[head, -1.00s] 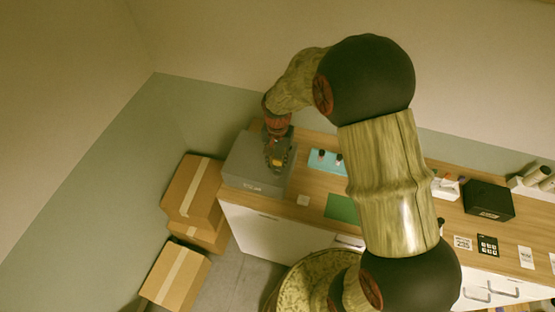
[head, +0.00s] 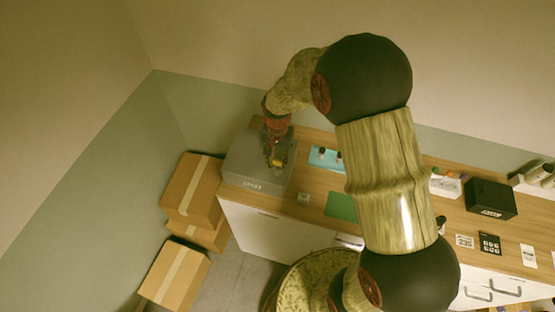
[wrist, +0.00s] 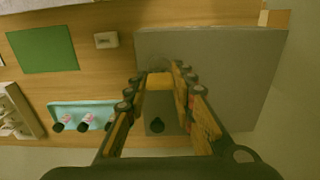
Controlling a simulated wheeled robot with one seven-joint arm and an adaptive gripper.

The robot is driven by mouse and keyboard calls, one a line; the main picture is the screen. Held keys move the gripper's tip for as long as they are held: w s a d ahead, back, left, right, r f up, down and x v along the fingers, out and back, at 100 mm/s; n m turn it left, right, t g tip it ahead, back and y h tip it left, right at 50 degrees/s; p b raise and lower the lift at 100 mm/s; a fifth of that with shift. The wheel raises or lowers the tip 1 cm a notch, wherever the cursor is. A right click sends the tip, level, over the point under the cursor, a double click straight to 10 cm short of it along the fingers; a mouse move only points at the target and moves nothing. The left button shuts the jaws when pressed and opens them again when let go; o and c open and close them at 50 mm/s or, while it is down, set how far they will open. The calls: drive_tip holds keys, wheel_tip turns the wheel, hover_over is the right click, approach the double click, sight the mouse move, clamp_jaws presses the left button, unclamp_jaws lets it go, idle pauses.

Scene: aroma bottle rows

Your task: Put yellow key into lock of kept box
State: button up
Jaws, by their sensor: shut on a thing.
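The yellow key (wrist: 159,82) is a small yellow block-like shape between my fingertips in the wrist view; its far end is hidden. In the head view it is a small yellow patch (head: 275,162). My gripper (wrist: 159,75) is shut on it, over the grey box (head: 245,180) at the left end of the counter. The box's front label is too blurred to read. The box top fills the right of the wrist view (wrist: 235,60). I cannot tell whether the key touches the lock.
A light blue tray (head: 326,167) with small bottles lies right of the grey box. A green mat (head: 341,207) and a small pale block (head: 303,198) are nearby. A black box (head: 490,199) stands farther right. Cardboard boxes (head: 190,190) are stacked on the floor at left.

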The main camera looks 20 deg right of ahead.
sight(278, 160)
drive_tip(key=shift+f+b, duration=0.3)
drive_tip(key=shift+f, duration=0.25)
drive_tip(key=o, duration=1)
drive_tip(key=shift+r, duration=0.1)
wheel_tip(278, 160, up, 12)
drive_tip(key=shift+n, duration=0.3)
drive_tip(key=s+f+n+t+b, duration=0.2)
drive_tip(key=s+n+t+b, duration=0.3)
drive_tip(key=s+b, duration=1.6)
drive_tip(key=shift+s+f+n+t, duration=0.3)
drive_tip(key=shift+s+n, duration=0.25)
drive_tip(key=shift+n, duration=0.25)
